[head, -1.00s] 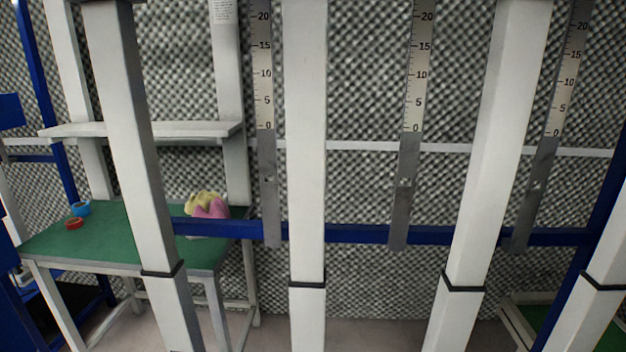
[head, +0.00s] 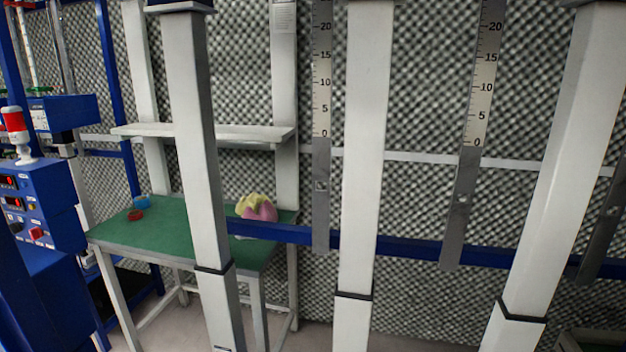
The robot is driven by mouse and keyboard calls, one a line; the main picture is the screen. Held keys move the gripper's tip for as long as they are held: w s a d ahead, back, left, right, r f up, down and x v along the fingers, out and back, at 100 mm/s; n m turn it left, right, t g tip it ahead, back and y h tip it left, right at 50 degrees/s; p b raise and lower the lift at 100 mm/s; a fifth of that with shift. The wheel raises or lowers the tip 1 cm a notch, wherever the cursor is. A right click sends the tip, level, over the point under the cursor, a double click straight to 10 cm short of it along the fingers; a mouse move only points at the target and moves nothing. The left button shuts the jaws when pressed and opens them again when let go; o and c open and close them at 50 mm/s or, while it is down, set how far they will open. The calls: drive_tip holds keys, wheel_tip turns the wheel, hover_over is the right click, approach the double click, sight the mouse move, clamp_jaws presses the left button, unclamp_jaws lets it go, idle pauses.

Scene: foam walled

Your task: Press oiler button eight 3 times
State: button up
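At the left edge of the head view stands a blue control box (head: 52,200) with small red displays (head: 10,182) and several knobs and buttons, among them a red one (head: 36,233). I cannot read any label, so I cannot tell whether one of these is oiler button eight. My gripper is not in the head view.
A red and white lamp (head: 15,125) tops the blue box.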

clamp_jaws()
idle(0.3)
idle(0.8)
